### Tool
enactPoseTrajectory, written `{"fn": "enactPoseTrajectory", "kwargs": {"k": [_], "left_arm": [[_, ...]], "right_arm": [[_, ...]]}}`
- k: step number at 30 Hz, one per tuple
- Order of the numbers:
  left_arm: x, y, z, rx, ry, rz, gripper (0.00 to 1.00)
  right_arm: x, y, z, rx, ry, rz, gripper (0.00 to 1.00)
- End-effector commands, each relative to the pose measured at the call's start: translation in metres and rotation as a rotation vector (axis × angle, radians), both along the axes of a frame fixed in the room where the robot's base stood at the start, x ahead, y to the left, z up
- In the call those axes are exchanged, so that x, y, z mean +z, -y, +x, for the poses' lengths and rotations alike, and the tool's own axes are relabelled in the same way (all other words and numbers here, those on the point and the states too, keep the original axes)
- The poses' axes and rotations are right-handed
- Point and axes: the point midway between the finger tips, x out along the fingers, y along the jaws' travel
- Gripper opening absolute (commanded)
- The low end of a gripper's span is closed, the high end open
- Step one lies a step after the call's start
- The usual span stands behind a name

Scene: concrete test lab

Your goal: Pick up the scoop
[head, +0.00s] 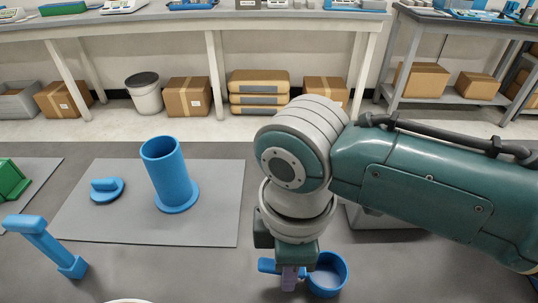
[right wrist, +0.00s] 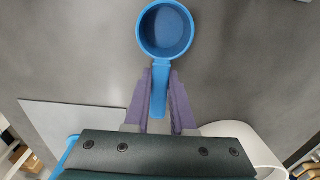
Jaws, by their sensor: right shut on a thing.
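The scoop is a blue round cup with a straight handle. Its cup (head: 329,276) shows at the bottom of the head view, just right of my right gripper (head: 289,280). In the right wrist view the scoop (right wrist: 166,32) is at the top, with its open cup facing the camera. The purple fingers of my right gripper (right wrist: 160,100) are shut on its handle, one on each side. I cannot tell whether the scoop touches the table. My left gripper is in neither view.
A grey mat (head: 120,225) on the table holds an upright blue flanged cylinder (head: 168,175) and a blue knobbed disc (head: 106,191). A blue handled tool (head: 48,247) and a green object (head: 10,180) are at the left. A pale box (head: 385,217) is partly behind my right arm.

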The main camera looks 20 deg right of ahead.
Motion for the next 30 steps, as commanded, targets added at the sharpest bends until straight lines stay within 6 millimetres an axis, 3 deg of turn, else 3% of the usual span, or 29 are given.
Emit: {"fn": "enactPoseTrajectory", "kwargs": {"k": [8,21,26,30], "left_arm": [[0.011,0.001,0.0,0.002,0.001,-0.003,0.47],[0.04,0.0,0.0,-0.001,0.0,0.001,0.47],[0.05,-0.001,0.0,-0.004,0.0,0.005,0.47],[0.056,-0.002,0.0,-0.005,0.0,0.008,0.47]], "right_arm": [[0.026,0.0,0.001,0.001,0.003,0.001,0.0],[0.154,0.0,0.001,0.001,0.005,0.003,0.0],[0.187,0.0,0.001,0.0,0.004,0.0,0.0],[0.199,0.0,0.001,0.0,0.002,-0.001,0.0]]}}
